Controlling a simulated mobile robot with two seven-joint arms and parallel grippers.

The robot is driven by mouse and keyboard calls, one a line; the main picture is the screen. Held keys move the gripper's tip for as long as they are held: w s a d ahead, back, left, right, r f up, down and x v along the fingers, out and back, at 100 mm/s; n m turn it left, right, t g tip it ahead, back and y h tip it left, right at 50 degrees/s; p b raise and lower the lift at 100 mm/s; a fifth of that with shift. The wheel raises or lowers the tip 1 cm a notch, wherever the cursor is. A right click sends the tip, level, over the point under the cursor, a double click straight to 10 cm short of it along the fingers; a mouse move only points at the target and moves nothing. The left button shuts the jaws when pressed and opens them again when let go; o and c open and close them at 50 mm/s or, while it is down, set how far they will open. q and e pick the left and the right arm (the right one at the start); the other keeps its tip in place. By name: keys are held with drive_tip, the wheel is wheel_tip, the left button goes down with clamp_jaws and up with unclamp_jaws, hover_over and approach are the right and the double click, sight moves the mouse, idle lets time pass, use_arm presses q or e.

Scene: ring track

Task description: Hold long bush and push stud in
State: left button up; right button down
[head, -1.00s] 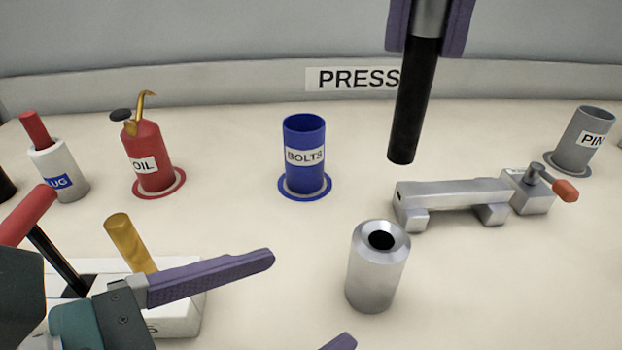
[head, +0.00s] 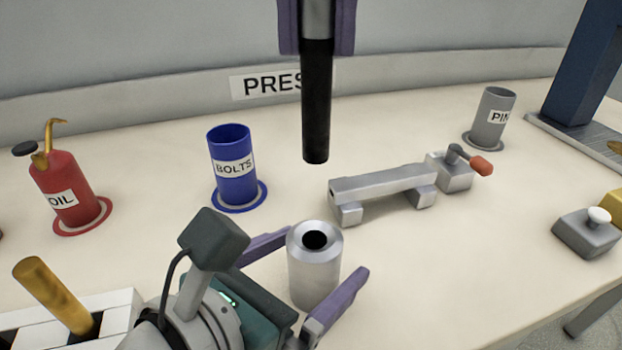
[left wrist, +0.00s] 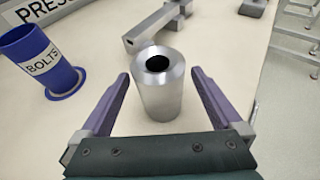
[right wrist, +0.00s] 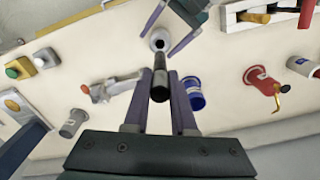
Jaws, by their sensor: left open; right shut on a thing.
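The long bush (head: 314,272) is a silver metal cylinder with a dark bore, standing upright on the table. It also shows in the left wrist view (left wrist: 160,88). My left gripper (head: 310,275) is open, with one purple finger on each side of the bush and visible gaps in the left wrist view. The stud (head: 317,110) is a black rod with a silver upper part. My right gripper (head: 316,22) is shut on its upper part and holds it upright, above the table. In the right wrist view the stud (right wrist: 160,78) points toward the bush (right wrist: 160,42).
A blue BOLTS cup (head: 232,170) stands left of the bush, and a red OIL can (head: 68,190) farther left. A grey clamp fixture (head: 385,187) lies behind right. A grey PIN cup (head: 490,118) and a button box (head: 588,232) are at the right.

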use_arm(q)
clamp_jaws()
idle(0.8)
idle(0.9)
